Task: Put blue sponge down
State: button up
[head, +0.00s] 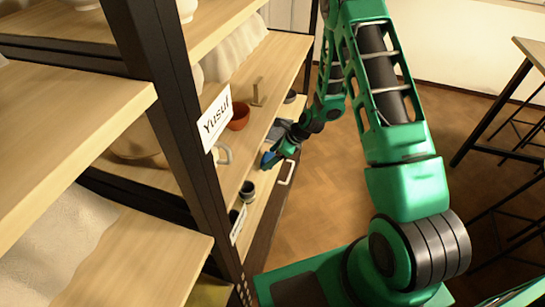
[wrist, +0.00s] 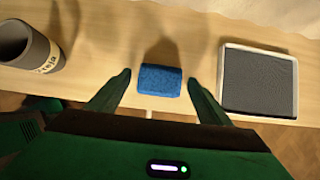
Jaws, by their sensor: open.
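The blue sponge (wrist: 160,80) rests on a light wooden shelf (wrist: 110,65), near its front edge, in the wrist view. My gripper (wrist: 160,83) is open, with one finger on each side of the sponge and a visible gap to each. In the head view, my gripper (head: 281,154) is at the front of the shelf unit, and the blue sponge (head: 268,160) shows small beside it, partly hidden.
A dark cup with a label (wrist: 32,47) stands on the left of the shelf. A grey pad with a pale frame (wrist: 258,82) lies on the right. A terracotta pot (head: 239,116) stands higher up, near a dark post with a name sign (head: 215,118).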

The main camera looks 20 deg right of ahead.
jog(key=s+d+r+n+g+h, duration=0.1)
jog(key=s+d+r+n, duration=0.3)
jog(key=r, duration=0.6)
jog(key=s+d+r+n+h, duration=0.1)
jog(key=s+d+r+n, duration=0.1)
jog(key=s+d+r, duration=0.6)
jog(key=s+d+r+n+g+h, duration=0.1)
jog(key=s+r+n, duration=0.3)
jog(key=s, duration=0.5)
jog(key=s+d+r+n+g+h, duration=0.1)
jog(key=s+d+r+n, duration=0.2)
jog(key=s+r, duration=0.4)
jog(key=s+d+r+n+h, duration=0.1)
jog(key=s+r+n, duration=0.4)
jog(key=s, duration=0.6)
jog(key=shift+s+d+r+n+g, duration=0.2)
jog(key=shift+d+r+n+g, duration=0.25)
jog(key=shift+r, duration=0.15)
jog(key=shift+w+f, duration=0.25)
jog(key=shift+w, duration=0.5)
jog(key=shift+o, duration=0.7)
